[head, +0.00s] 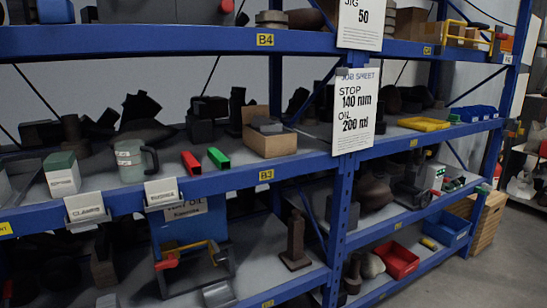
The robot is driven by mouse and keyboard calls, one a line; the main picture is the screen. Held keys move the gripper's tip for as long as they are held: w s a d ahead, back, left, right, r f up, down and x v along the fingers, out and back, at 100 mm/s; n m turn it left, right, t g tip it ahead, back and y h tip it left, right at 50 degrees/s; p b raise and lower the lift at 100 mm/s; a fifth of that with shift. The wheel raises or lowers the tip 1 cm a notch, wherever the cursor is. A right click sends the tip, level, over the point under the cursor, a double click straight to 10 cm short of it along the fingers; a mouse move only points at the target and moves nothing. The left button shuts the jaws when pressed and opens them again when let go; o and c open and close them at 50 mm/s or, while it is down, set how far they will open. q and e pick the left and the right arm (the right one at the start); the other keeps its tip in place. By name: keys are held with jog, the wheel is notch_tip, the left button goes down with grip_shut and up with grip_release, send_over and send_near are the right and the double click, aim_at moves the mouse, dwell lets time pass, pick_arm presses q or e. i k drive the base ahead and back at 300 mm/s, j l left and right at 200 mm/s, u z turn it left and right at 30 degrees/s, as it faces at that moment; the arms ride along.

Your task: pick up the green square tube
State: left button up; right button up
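The green square tube (218,157) lies on the middle shelf (235,178) of the blue rack, close to its front edge, with one open end facing me. A red square tube (191,162) of similar size lies just left of it, with a small gap between them. Neither of my grippers shows in the head view, so I cannot see their state or position.
Right of the green tube is an open cardboard box (270,143) holding a grey object. A clear mug (131,160) and a green-and-white box (62,174) stand to the left. Label holders (161,193) hang on the shelf edge. A paper job sheet (353,112) covers an upright.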

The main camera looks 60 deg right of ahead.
aim_at(219, 159)
jog(key=z, duration=1.5)
jog(key=i+l+u, duration=0.1)
jog(key=u, duration=0.5)
jog(key=i+l+u, duration=0.15)
jog(key=l+u, duration=0.2)
jog(key=l, duration=0.8)
jog(key=l+u, duration=0.4)
jog(key=l, duration=0.7)
